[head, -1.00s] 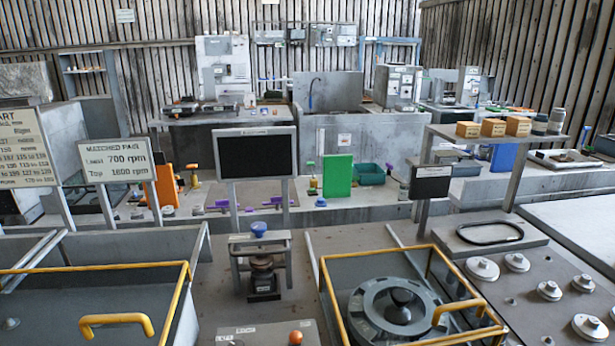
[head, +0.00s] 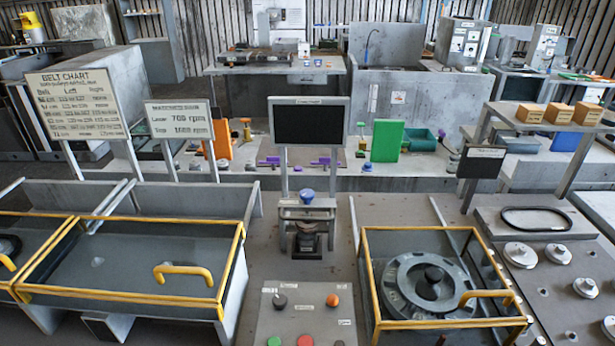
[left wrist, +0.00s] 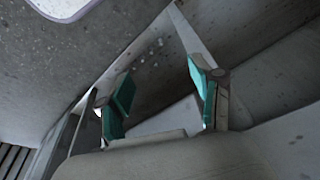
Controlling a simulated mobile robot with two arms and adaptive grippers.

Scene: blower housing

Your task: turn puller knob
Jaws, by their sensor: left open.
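A puller (head: 308,230) with a grey frame stands on the bench near the middle of the head view. A blue knob (head: 307,196) sits on its top, and a dark rounded part (head: 307,238) is below inside the frame. No gripper is near the puller in the head view. My left gripper (left wrist: 163,92) shows only in the left wrist view, with its two teal-padded fingers apart and nothing between them. Grey surfaces lie beyond it, and the puller is not recognisable there. My right gripper is not in view.
A control panel (head: 300,312) with coloured buttons lies in front of the puller. A yellow-railed enclosure (head: 366,285) with a round housing (head: 392,290) stands right, another yellow-railed enclosure (head: 226,293) left. A dark screen (head: 309,125) rises behind the puller.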

